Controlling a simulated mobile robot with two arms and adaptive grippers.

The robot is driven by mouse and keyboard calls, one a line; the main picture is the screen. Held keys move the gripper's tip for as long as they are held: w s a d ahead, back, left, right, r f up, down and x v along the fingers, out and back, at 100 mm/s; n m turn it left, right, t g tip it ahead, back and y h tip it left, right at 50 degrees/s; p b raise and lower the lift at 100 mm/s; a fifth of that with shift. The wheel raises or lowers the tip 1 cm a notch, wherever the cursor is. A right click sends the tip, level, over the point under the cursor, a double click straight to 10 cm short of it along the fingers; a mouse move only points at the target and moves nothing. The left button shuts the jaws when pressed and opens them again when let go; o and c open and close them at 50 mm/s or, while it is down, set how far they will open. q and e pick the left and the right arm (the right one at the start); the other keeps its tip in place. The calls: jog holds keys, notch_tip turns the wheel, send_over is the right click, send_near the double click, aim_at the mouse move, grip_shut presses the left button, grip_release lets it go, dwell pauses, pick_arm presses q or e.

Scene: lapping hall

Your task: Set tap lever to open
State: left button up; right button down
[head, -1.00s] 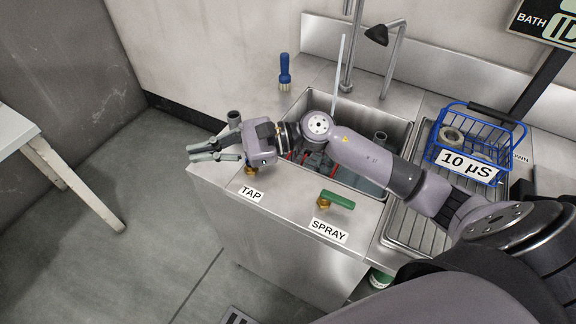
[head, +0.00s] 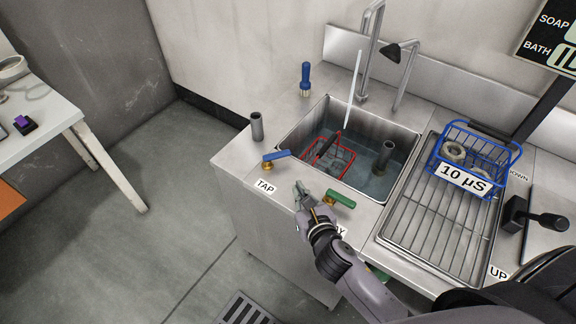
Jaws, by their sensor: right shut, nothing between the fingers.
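The tap lever (head: 276,155) is a blue handle on a brass valve (head: 266,167), behind the TAP label (head: 265,186) on the sink's front ledge. It lies roughly along the ledge, its handle pointing right. My right gripper (head: 299,188) is shut and empty, to the right of the lever and apart from it, close to the green spray lever (head: 341,199). My arm covers most of the SPRAY label. My left gripper is not in view.
A blue-handled brush (head: 305,78) stands behind. A blue basket (head: 485,152) sits on the drainboard (head: 432,215).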

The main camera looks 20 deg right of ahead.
aim_at(288, 172)
jog(key=x, duration=0.3)
jog(key=r+x, duration=0.1)
jog(key=x, duration=0.3)
jog(key=p+x, duration=0.1)
jog(key=x, duration=0.2)
jog(key=shift+w+a, duration=0.1)
jog(key=shift+w, duration=0.45)
jog(key=shift+r, duration=0.1)
jog(key=shift+n+y+p, duration=0.3)
jog(key=shift+p, duration=0.05)
jog(key=shift+w+d, duration=0.1)
jog(key=shift+d, duration=0.15)
jog(key=shift+n+y+p, duration=0.3)
jog(key=shift+y+p, duration=0.05)
jog(key=shift+y, duration=0.15)
